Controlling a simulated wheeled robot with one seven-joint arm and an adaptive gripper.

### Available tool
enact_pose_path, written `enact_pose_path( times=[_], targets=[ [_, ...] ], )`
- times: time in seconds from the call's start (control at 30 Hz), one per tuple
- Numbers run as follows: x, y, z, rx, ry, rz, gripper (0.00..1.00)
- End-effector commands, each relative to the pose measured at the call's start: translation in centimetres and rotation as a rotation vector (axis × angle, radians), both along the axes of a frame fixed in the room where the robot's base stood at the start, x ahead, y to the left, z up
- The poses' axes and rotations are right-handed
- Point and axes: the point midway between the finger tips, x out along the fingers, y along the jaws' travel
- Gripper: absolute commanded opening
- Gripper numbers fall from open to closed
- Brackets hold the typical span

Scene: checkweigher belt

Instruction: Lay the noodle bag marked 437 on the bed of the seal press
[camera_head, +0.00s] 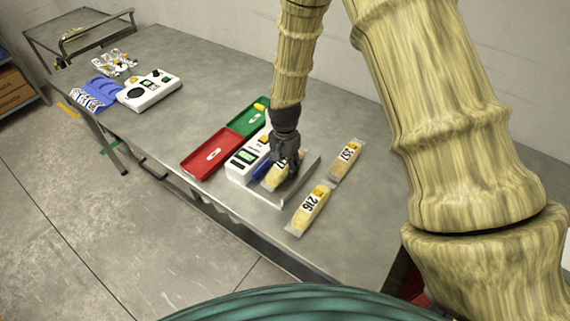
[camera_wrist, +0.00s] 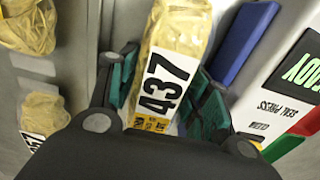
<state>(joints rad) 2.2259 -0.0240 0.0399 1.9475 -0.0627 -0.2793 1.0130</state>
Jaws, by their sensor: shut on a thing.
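The noodle bag marked 437 is clear with yellow noodles and a white label; in the wrist view the bag (camera_wrist: 183,35) lies between the green-padded fingers of my gripper (camera_wrist: 164,92), which is shut on it. In the head view my gripper (camera_head: 286,163) points down with the bag (camera_head: 272,180) over the grey bed (camera_head: 270,196) of the seal press. I cannot tell whether the bag touches the bed. The white press body (camera_head: 245,160), with a green display and a blue bar, stands just left of the bag. Its name and display also show in the wrist view (camera_wrist: 268,103).
Bag 216 (camera_head: 308,210) and bag 357 (camera_head: 346,160) lie on the table right of the press. A red tray (camera_head: 205,153) and a green tray (camera_head: 245,118) with a yellow item stand left. A white device (camera_head: 149,91) is farther left. The table between is clear.

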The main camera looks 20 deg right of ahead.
Motion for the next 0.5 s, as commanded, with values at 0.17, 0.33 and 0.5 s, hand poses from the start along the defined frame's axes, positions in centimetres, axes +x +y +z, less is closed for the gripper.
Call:
enact_pose_path(
  times=[0.17,0.33,0.5],
  targets=[
    [-0.02,0.01,0.09,0.0,0.0,0.0,0.12],
    [-0.03,0.01,0.09,0.0,0.0,0.0,0.67],
    [-0.02,0.02,0.1,0.001,-0.001,0.0,0.74]
  ],
)
